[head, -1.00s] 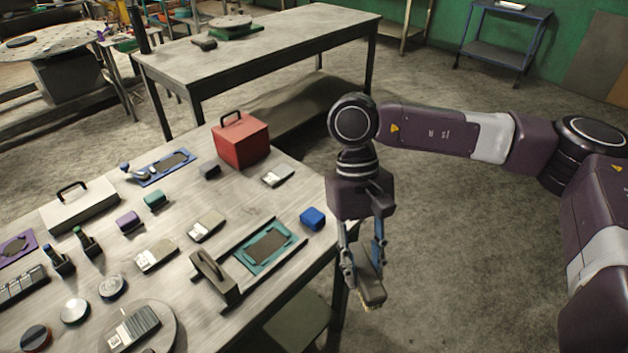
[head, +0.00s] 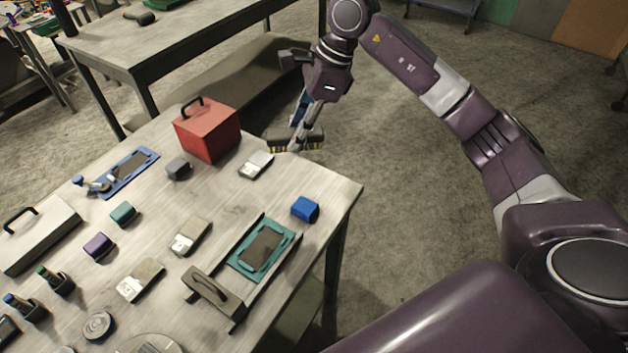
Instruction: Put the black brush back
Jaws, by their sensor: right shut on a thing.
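My right gripper (head: 299,132) is shut on the black brush (head: 312,139), which has a dark body and yellowish bristles pointing down. The gripper and brush are in the air at the far right edge of the workbench (head: 330,185), right of the red box. I cannot tell the brush's exact height or whether it is over the bench top. The gripper's fingers hide part of the brush's middle. My left gripper is not in view.
The red box (head: 207,135) with a black handle stands at the bench's back. Near it are a grey-white block (head: 256,164), a blue block (head: 305,209) and a teal frame (head: 262,248). Bare bench top lies between them. Another table (head: 190,40) stands behind.

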